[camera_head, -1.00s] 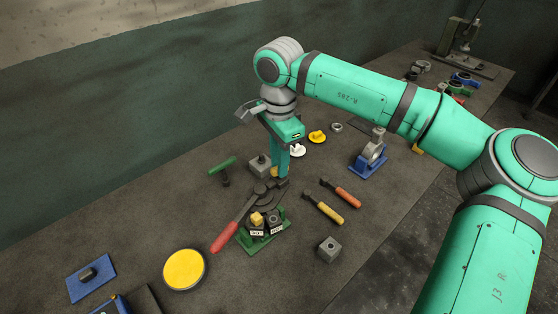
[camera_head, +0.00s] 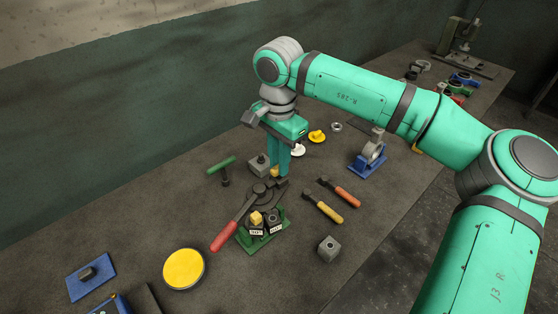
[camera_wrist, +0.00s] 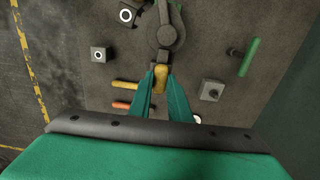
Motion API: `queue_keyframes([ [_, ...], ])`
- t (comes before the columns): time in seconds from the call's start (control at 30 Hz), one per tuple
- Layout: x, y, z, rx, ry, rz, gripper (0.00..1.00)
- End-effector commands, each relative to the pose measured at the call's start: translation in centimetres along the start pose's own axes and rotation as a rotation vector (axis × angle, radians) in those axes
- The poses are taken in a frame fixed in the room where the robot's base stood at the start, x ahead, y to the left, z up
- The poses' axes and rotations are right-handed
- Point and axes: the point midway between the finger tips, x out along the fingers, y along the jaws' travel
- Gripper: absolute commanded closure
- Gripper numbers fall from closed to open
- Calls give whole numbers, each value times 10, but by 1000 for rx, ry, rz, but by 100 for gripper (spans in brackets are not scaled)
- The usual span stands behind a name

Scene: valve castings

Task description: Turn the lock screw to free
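The lock screw, seen as a yellow knob (camera_wrist: 160,78), stands at the end of a dark grey clamp (camera_wrist: 166,32) in the wrist view. My gripper (camera_wrist: 160,77) points down, with its two teal fingertips on either side of the knob and apparently touching it. In the head view my gripper (camera_head: 279,172) is low over the far end of the clamp (camera_head: 266,198), and its fingers hide the knob. The clamp has a red-handled lever (camera_head: 230,229) and a green base (camera_head: 262,243) with a yellow block (camera_head: 256,218) and a dark block (camera_head: 273,217) on it.
A grey block (camera_head: 260,166) and a green T-handle tool (camera_head: 221,165) stand close behind-left of my gripper. Yellow-handled (camera_head: 328,212) and orange-handled (camera_head: 346,196) tools lie to the right. Another grey block (camera_head: 329,248) stands in front. A yellow disc (camera_head: 184,269) lies at left front.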

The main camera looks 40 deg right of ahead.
Motion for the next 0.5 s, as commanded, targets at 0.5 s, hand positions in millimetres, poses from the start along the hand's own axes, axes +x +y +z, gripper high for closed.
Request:
queue_keyframes([
  [0.5,-8,-1,1,-2,0,1,64],
])
